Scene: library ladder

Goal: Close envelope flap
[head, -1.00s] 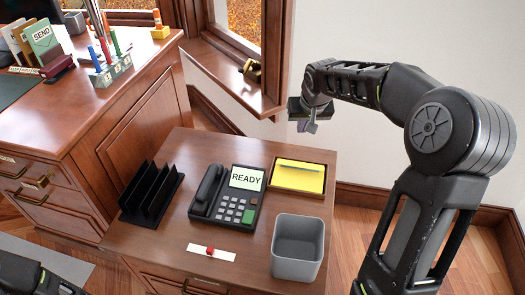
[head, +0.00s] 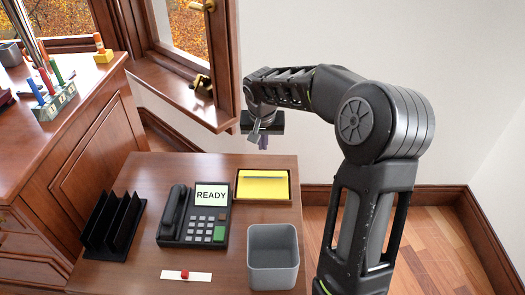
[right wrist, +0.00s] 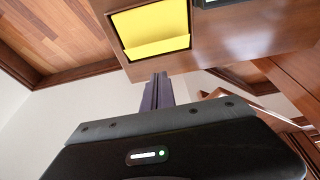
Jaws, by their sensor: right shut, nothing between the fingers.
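No envelope with a flap can be made out for sure. A white strip (head: 200,276) with a red round piece (head: 185,274) lies flat near the front of the side table; I cannot tell whether it belongs to an envelope. My right gripper (head: 263,142) is shut and empty, held in the air beyond the table's back right corner. In the right wrist view its fingers (right wrist: 157,92) are together, with the yellow pad (right wrist: 150,25) in its dark tray beyond them. My left gripper is not in view.
The side table (head: 225,262) also holds a black rack (head: 112,225), a phone (head: 196,215) reading READY, the yellow pad's tray (head: 238,190) and a grey bin (head: 273,258). A wooden desk (head: 95,150) stands left. A window sill (head: 185,95) is behind.

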